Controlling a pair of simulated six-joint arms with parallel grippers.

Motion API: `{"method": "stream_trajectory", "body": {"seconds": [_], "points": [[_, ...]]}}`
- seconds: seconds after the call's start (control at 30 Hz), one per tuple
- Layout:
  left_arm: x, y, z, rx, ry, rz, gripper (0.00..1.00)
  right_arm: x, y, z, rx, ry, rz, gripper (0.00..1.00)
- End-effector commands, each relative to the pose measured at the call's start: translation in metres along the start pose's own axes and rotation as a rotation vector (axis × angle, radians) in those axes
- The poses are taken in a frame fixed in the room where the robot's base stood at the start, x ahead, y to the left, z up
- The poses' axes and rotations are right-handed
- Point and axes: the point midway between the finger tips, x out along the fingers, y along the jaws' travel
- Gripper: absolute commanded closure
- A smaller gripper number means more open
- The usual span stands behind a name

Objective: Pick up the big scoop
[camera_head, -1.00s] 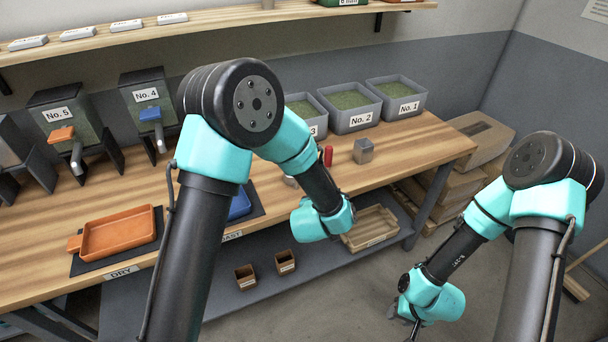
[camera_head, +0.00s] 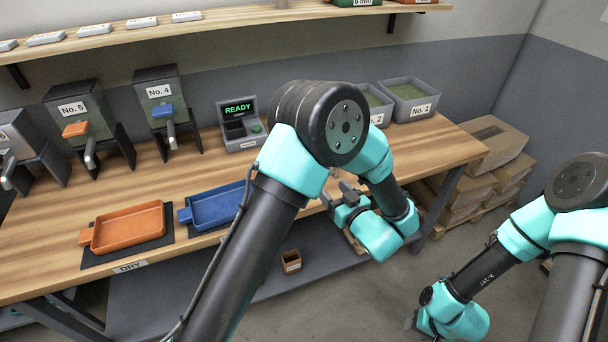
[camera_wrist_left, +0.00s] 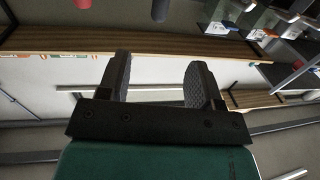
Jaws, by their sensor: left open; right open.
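I cannot make out the big scoop for certain in any current view; the left arm covers part of the bench in the head view. My left gripper (camera_head: 338,196) is open and empty near the bench's front edge, left of its own wrist. In the left wrist view its two fingers (camera_wrist_left: 156,80) stand apart with nothing between them. A small red object (camera_wrist_left: 83,4) and a dark reddish one (camera_wrist_left: 160,9) are cut off at that view's top edge; I cannot tell what they are. My right gripper (camera_head: 411,322) hangs low at the lower right, over the floor.
On the wooden bench (camera_head: 310,222) are an orange tray (camera_head: 128,228), a blue tray (camera_head: 215,207), a READY display unit (camera_head: 240,124) and grey bins (camera_head: 410,101). Hoppers stand at the back left. A small brown box (camera_head: 291,262) sits on the lower shelf. Cardboard boxes (camera_head: 490,150) stand right.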

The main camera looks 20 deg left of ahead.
Motion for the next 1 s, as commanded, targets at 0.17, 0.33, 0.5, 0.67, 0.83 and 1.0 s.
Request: {"method": "stream_trajectory", "body": {"seconds": [0.17,0.33,0.5,0.67,0.83,1.0], "points": [[0.015,0.000,0.000,-0.001,-0.001,-0.001,0.41,0.000,0.000,0.000,0.000,0.000,0.000,0.57],[0.043,-0.001,0.000,-0.003,-0.001,-0.004,0.41,0.000,0.000,0.000,0.000,0.000,0.000,0.57],[0.072,0.000,0.000,-0.003,0.000,-0.002,0.41,0.000,0.000,0.000,0.000,0.000,0.000,0.57],[0.099,-0.001,0.001,-0.001,-0.001,-0.002,0.41,0.000,0.000,0.000,0.000,0.000,0.000,0.57],[0.118,0.000,0.001,-0.002,-0.002,0.000,0.41,0.000,0.000,0.000,0.000,0.000,0.000,0.57],[0.122,0.000,0.000,-0.001,-0.001,0.002,0.41,0.000,0.000,0.000,0.000,0.000,0.000,0.57]]}}
